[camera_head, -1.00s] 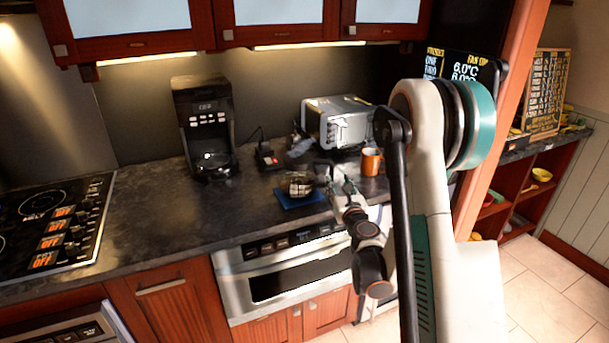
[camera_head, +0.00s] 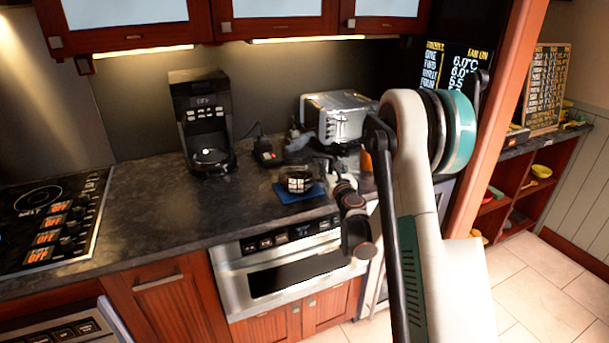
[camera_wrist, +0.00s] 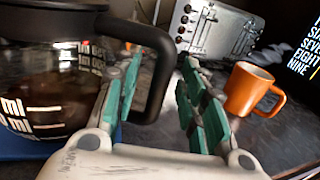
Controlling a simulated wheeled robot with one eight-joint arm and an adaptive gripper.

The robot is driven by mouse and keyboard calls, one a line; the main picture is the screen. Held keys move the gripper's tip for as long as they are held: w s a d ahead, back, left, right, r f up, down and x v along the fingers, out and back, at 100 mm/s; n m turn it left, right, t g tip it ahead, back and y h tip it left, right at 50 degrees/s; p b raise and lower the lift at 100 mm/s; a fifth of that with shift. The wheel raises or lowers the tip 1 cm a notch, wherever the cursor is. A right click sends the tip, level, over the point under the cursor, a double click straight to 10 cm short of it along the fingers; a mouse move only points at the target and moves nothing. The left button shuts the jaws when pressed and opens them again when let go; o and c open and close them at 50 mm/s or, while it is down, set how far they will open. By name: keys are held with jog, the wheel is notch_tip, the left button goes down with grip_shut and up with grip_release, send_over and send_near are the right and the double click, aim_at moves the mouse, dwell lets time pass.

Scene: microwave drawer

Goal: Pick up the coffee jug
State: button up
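The coffee jug (camera_head: 297,181) is dark glass with a black lid and handle. It stands on a blue mat (camera_head: 291,196) on the dark counter. In the wrist view the jug (camera_wrist: 50,90) fills the left side, with dark liquid and white markings. My gripper (camera_wrist: 163,95) is open, with green-padded fingers. The jug's handle (camera_wrist: 158,75) shows between them, with the left finger on the side of the jug body. I see a gap between the handle and the right finger. In the head view my gripper (camera_head: 328,170) is just right of the jug, partly unclear.
A black coffee machine (camera_head: 203,120) stands to the left behind. A silver toaster (camera_head: 337,115) is behind the jug. An orange mug (camera_wrist: 247,90) stands to the right of my gripper, partly hidden by my arm in the head view. The counter left of the jug is clear.

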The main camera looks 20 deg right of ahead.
jog(key=shift+c, duration=0.6)
grip_shut()
